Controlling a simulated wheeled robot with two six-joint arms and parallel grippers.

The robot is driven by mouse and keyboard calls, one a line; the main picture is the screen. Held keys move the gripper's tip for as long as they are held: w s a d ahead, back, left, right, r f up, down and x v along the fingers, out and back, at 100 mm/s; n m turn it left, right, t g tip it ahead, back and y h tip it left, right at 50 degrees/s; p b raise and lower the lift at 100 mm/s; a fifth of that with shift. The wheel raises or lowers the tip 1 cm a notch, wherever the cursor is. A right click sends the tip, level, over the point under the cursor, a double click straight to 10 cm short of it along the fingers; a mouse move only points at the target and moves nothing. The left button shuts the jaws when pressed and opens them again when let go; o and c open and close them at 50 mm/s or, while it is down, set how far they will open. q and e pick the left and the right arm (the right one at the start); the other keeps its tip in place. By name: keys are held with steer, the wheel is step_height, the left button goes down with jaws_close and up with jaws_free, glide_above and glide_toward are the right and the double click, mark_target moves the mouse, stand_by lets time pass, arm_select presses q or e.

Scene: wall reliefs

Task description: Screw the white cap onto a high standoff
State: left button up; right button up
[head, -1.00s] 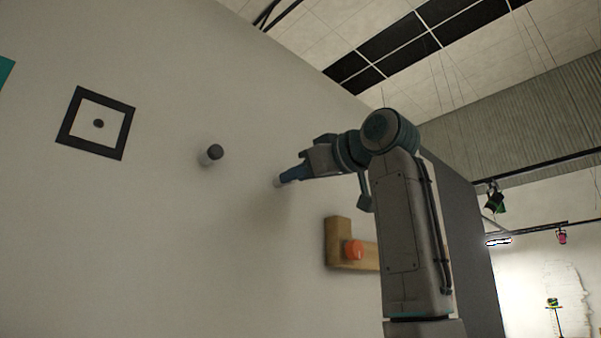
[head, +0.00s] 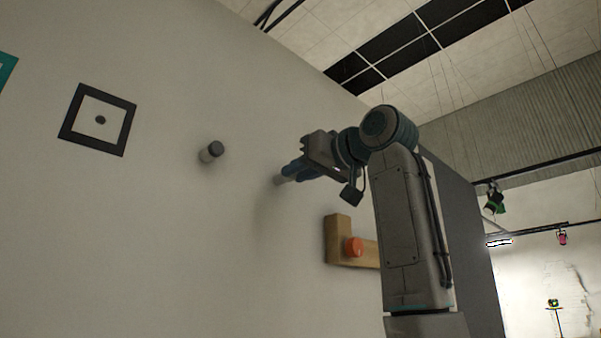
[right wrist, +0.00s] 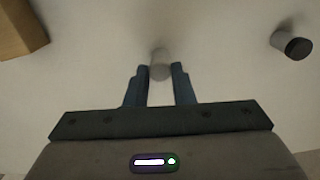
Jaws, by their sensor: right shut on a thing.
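My right gripper (head: 291,172) is at the pale wall, its blue fingers shut on the white cap (right wrist: 160,72). In the right wrist view my fingers (right wrist: 161,69) lie on either side of this pale round piece. A pale standoff (head: 279,180) end shows between the fingertips and the wall. The cap is in line with it; whether its thread is engaged cannot be told. Another pale standoff with a dark cap (head: 211,152) sticks out of the wall to the left, and it shows at the upper right of the right wrist view (right wrist: 292,44). My left gripper is out of view.
A wooden L-shaped relief (head: 338,236) with an orange knob (head: 354,247) is on the wall below my right gripper. The wall between is bare.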

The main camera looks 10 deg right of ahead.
steer(key=shift+m+b, duration=0.45)
steer(key=shift+m, duration=2.05)
steer(key=m+b, duration=0.1)
steer(key=m, duration=0.4)
steer(key=shift+a, duration=0.1)
steer(key=shift+m+b, duration=0.45)
steer(key=shift+m, duration=2.25)
